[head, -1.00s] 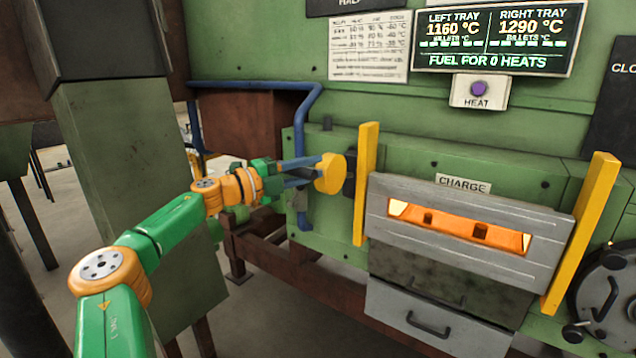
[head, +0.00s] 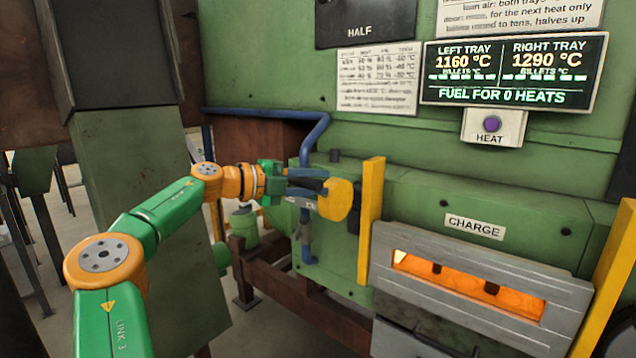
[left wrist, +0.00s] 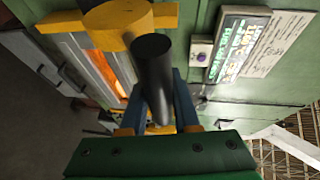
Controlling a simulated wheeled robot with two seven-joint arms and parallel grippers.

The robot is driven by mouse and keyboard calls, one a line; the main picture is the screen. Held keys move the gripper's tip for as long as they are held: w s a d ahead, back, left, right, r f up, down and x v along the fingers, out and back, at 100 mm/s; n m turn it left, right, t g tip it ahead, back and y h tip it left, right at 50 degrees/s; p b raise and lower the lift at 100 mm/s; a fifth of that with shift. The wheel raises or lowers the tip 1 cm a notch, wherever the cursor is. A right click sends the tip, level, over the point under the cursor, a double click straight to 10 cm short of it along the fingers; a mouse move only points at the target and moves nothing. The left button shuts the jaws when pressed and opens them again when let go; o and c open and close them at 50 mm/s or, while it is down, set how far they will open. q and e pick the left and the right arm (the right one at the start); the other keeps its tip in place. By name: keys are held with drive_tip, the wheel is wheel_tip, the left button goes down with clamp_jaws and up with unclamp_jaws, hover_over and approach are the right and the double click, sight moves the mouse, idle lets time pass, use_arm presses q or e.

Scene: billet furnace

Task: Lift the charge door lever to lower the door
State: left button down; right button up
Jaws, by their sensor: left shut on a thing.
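The charge door lever shows in the head view as a short black handle (head: 314,184) on a yellow hub (head: 337,200), left of the door. My left gripper (head: 308,187) is shut on the black handle, its blue fingers on either side. In the left wrist view the black handle (left wrist: 152,70) stands between the blue fingers, and the yellow hub (left wrist: 115,22) lies beyond it. The grey charge door (head: 470,312) sits below the CHARGE label (head: 474,226), with an orange glow in its slot. My right gripper is not in view.
A yellow upright guide (head: 371,220) stands close to the right of the lever hub; another (head: 612,265) flanks the door. A blue pipe (head: 308,140) runs behind and below my gripper. A display (head: 512,72) and HEAT button (head: 491,124) are on the wall above.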

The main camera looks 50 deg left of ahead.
use_arm(q)
drive_tip(key=shift+f, duration=0.1)
drive_tip(key=c, duration=0.9)
unclamp_jaws()
drive_tip(key=shift+o, duration=1.2)
drive_tip(key=shift+a+f, duration=0.1)
drive_tip(key=shift+a, duration=0.1)
drive_tip(key=shift+w+a, duration=0.1)
drive_tip(key=shift+w, duration=0.05)
